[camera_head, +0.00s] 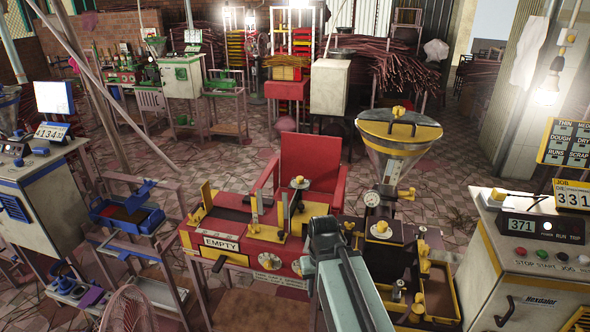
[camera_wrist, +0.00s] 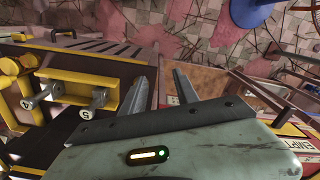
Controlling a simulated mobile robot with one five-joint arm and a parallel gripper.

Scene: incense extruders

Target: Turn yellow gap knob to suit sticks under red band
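A yellow knob (camera_head: 382,228) sits on the dark-topped machine below the yellow-rimmed hopper (camera_head: 400,130). More small yellow knobs (camera_head: 398,285) show at its front; I cannot tell which one is the gap knob. In the wrist view a yellow bracket (camera_wrist: 78,88) with two grey lever ends and yellow cylindrical parts (camera_wrist: 12,66) lie left of my fingers. My gripper (camera_head: 323,228) is over the seam between the red bench and the dark machine. In the wrist view my gripper (camera_wrist: 164,76) has its two fingers apart with nothing between them. No red band or sticks can be made out clearly.
The red bench (camera_head: 265,262) bears an "EMPTY" sign (camera_head: 221,244) and upright yellow posts. A control cabinet (camera_head: 530,265) reading 371 is at right, near a "JOB 331" board. Blue-trayed racks stand left. The tiled floor behind is partly open.

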